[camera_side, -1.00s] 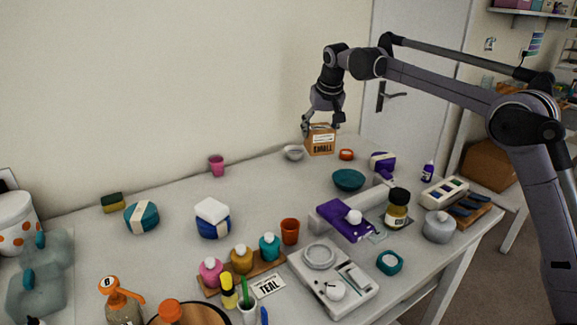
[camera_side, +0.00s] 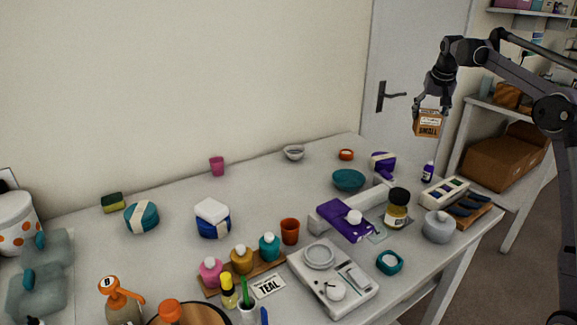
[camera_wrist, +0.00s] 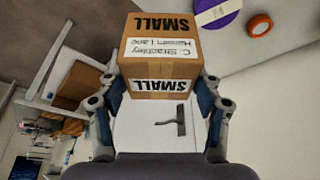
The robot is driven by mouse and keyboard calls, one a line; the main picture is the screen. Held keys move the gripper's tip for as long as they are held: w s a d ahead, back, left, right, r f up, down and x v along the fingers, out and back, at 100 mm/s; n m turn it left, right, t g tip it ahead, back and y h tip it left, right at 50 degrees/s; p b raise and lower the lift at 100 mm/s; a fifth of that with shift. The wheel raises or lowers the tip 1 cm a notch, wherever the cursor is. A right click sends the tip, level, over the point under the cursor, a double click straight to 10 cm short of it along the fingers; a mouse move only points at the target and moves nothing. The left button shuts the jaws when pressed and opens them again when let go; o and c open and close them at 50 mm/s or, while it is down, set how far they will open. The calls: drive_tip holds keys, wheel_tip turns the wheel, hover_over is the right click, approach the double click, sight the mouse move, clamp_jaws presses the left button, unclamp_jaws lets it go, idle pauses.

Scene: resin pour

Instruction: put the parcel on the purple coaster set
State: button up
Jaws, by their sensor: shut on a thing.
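The parcel (camera_side: 428,124), a small brown box with "SMALL" printed on it, is held in the air by my gripper (camera_side: 432,106). In the wrist view the parcel (camera_wrist: 160,50) sits between the two fingers (camera_wrist: 160,84), with its white address label showing. The purple coaster set (camera_side: 383,161), a round purple stack with a cream band, lies near the back right of the table. It also shows at the top of the wrist view (camera_wrist: 217,14). In the side view my gripper and parcel are above and to the right of it, apart from it. Its top looks bare.
An orange ring-shaped dish (camera_side: 346,155) is just left of the purple coaster set, and a teal bowl (camera_side: 348,180) is nearby. A purple bottle (camera_side: 428,171) stands to its right. A teal banded stack (camera_side: 142,217) lies far left. The table's back middle is fairly clear.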

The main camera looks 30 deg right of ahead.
drive_tip(key=shift+w+a+f, duration=1)
drive_tip(key=shift+w+f, duration=0.55)
drive_tip(key=shift+f, duration=0.25)
drive_tip(key=shift+w+a+f, duration=1.05)
drive_tip(key=shift+w+f, duration=0.55)
drive_tip(key=shift+f, duration=0.2)
drive_tip(key=shift+w+a+f, duration=1)
drive_tip(key=shift+w+f, duration=0.55)
drive_tip(key=shift+f, duration=0.25)
drive_tip(key=shift+f, duration=0.1)
drive_tip(key=o, duration=1.4)
drive_tip(key=shift+c, duration=0.2)
